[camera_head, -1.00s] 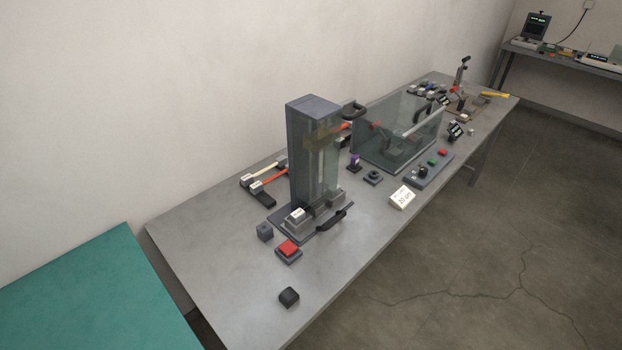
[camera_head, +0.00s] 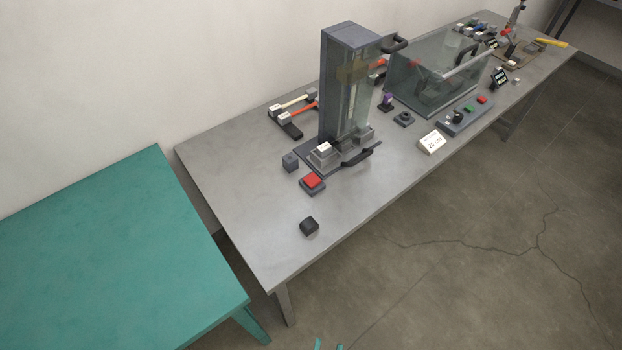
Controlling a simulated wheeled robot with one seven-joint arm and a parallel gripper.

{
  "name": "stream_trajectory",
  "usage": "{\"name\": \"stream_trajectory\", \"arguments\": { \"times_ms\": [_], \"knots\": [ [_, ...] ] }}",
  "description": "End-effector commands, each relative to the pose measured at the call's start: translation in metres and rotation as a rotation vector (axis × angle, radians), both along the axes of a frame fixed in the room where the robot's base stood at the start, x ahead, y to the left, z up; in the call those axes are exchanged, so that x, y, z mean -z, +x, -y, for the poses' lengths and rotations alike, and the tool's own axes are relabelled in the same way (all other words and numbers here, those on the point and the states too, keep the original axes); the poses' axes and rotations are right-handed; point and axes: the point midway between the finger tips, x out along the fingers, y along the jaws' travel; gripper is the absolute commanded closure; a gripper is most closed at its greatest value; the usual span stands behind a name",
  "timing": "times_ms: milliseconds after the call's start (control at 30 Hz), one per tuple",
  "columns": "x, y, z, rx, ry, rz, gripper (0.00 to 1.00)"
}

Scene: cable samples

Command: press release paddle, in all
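A red square pad (camera_head: 312,181) on a grey base sits on the grey bench, in front of the tall drop tower (camera_head: 345,85). It is the thing here that looks most like the release paddle; no label on it can be read.
A dark block (camera_head: 309,226) and a grey cube (camera_head: 290,161) stand near the pad. A teal table (camera_head: 110,250) is at left. The bench's near-left end is clear.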

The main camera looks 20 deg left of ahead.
Motion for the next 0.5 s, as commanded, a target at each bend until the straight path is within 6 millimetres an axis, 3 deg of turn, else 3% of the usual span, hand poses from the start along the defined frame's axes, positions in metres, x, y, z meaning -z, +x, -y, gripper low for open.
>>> {"name": "stream_trajectory", "arguments": {
  "times_ms": [33,100,500],
  "knots": [
    [0.0000,0.0000,0.0000,0.000,0.000,0.000,0.87],
    [0.0000,0.0000,0.0000,0.000,0.000,0.000,1.00],
    [0.0000,0.0000,0.0000,0.000,0.000,0.000,1.00]
  ]
}}
